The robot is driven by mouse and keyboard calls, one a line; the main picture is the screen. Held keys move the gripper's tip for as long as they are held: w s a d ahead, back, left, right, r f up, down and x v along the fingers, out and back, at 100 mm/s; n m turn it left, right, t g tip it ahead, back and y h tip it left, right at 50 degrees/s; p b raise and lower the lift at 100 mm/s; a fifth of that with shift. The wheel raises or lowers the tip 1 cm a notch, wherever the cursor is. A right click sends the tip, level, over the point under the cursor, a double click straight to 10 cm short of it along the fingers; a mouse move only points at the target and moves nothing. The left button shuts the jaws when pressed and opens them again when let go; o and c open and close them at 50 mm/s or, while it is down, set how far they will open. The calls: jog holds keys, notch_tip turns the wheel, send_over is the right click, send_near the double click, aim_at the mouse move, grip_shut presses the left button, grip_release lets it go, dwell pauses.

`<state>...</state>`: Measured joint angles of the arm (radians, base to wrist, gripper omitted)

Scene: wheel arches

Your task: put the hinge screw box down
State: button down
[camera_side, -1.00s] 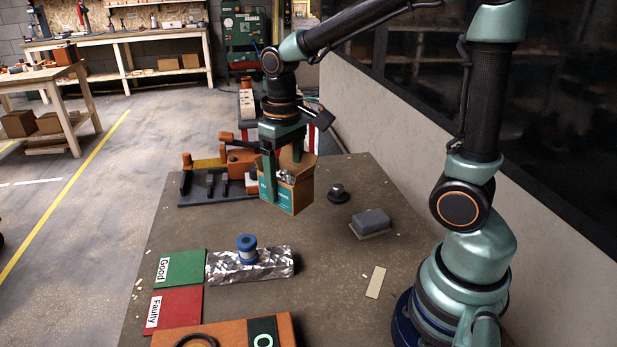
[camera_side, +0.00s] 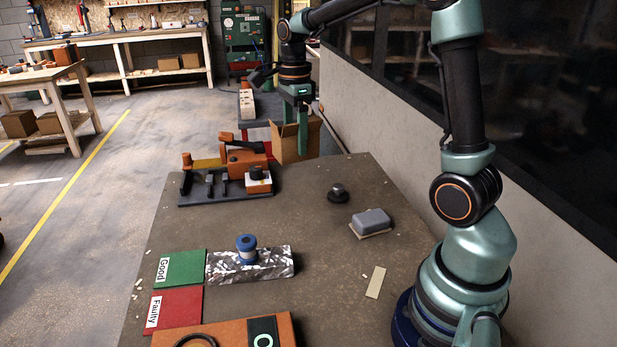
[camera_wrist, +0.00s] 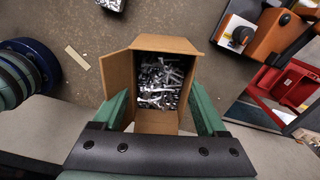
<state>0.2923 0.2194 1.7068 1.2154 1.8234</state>
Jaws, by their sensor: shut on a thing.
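The hinge screw box is an open cardboard carton (camera_side: 313,138), held upright at the far end of the workbench, right of the orange clamp fixture. My gripper (camera_side: 295,140) is shut on it, with a green finger along its near side. In the wrist view the box (camera_wrist: 155,122) sits between my two green fingers (camera_wrist: 160,90), its flaps open and its inside filled with shiny metal screws or hinges (camera_wrist: 160,82). I cannot tell whether its bottom touches the bench or hangs past the far edge.
The orange clamp fixture (camera_side: 240,158) stands left of the box. A dark round knob (camera_side: 338,193) and a grey block (camera_side: 372,221) lie nearer. A blue spool (camera_side: 246,249) stands on foil beside green (camera_side: 180,267) and red (camera_side: 174,308) mats. The bench middle is clear.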

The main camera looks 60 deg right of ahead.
jog(key=d+m, duration=0.2)
jog(key=m, duration=0.2)
jog(key=shift+w+d+r+m, duration=0.25)
jog(key=shift+w+d+m, duration=0.05)
jog(key=shift+d+m, duration=0.1)
notch_tip(320, 180, down, 20)
jog(key=shift+r, duration=0.2)
dwell(0.3)
jog(key=shift+f, duration=0.15)
grip_release()
